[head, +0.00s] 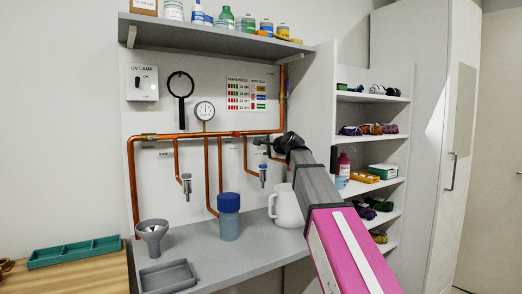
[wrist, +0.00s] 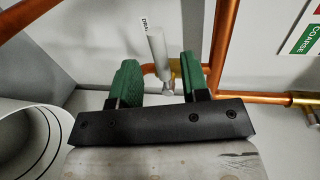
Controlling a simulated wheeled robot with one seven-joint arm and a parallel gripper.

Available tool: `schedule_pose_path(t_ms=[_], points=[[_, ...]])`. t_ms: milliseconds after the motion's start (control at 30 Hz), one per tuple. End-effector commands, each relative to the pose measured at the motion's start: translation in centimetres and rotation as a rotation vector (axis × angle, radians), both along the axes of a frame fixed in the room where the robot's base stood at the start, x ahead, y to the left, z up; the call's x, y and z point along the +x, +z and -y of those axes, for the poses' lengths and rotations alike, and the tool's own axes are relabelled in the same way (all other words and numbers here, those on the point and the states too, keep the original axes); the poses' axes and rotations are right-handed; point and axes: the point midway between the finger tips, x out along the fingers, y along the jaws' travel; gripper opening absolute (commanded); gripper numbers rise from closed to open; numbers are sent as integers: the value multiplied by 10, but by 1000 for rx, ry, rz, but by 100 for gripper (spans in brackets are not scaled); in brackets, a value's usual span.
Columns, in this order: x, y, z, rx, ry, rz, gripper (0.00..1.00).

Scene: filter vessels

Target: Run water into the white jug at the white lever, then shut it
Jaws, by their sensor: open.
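The white jug (head: 286,207) stands upright on the grey bench at its right end, partly behind my arm in the head view. In the wrist view, my gripper (wrist: 160,76) is open, with its two green fingers on either side of the white lever (wrist: 157,48). The lever stands between them at a brass fitting on the copper pipe, and no grip on it shows. In the head view my gripper (head: 272,143) is small and dark, by the pipe above the jug. The lever is not clear there. Any water in the jug is hidden.
A blue-topped vessel (head: 228,216) stands left of the jug. A grey funnel (head: 152,236) and a grey tray (head: 167,276) are further left. Copper pipes (head: 232,133) run along the back panel. A white, round-walled thing (wrist: 18,140) fills the wrist view's lower left.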

Motion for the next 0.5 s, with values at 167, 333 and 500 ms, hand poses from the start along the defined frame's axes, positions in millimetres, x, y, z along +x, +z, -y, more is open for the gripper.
schedule_pose_path(t_ms=[167, 333, 500], points=[[29, -5, -19, 0, 0, 0, 42], [42, -9, -28, 0, 0, 0, 42], [43, -10, -29, 0, -1, 1, 42]])
